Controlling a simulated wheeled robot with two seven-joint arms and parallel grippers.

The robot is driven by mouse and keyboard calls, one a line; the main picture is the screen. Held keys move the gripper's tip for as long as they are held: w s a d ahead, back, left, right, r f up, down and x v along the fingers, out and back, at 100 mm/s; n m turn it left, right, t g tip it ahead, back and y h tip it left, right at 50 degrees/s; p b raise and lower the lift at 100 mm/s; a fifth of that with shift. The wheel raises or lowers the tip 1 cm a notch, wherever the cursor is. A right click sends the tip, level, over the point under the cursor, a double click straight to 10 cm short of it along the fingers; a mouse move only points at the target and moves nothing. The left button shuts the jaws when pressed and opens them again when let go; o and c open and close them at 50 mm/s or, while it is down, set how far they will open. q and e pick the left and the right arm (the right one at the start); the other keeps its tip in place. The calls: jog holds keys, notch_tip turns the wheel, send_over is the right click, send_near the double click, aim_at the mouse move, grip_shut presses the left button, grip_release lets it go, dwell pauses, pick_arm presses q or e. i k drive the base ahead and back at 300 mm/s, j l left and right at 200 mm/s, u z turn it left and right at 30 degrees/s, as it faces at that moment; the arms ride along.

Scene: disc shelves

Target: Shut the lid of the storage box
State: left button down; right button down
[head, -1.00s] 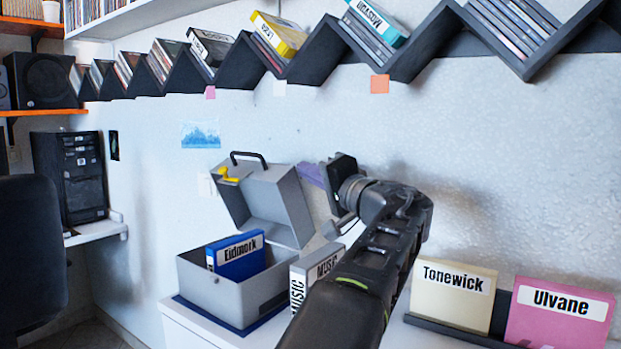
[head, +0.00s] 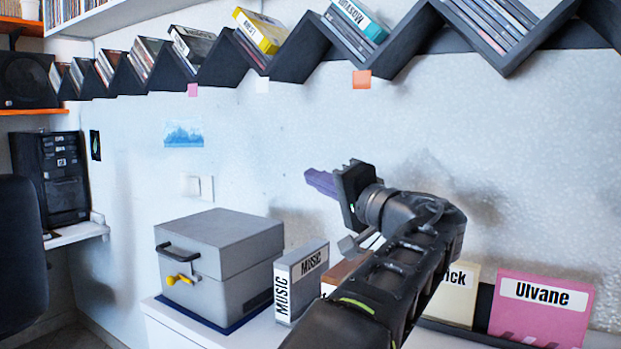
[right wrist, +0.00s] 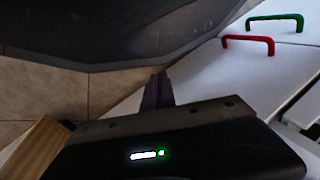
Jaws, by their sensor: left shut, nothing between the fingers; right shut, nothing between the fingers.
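The grey storage box (head: 235,296) stands on a dark blue mat on the white surface in the head view. Its lid (head: 220,228) lies down over the body, with the black handle (head: 177,252) and a yellow latch (head: 183,280) on the front. The inside of the box is hidden. My left gripper (head: 320,182), with purple fingers, is shut and empty, raised to the right of the box and apart from it. My right gripper (right wrist: 157,90) is shut and empty in the right wrist view, above the floor beside a white surface.
A grey MUSIC box (head: 302,280) stands just right of the storage box. A zigzag disc shelf (head: 300,62) runs along the wall above. Red (right wrist: 248,38) and green handles (right wrist: 275,16) show in the right wrist view.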

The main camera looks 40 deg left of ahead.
aim_at(219, 243)
jog(key=k, duration=1.5)
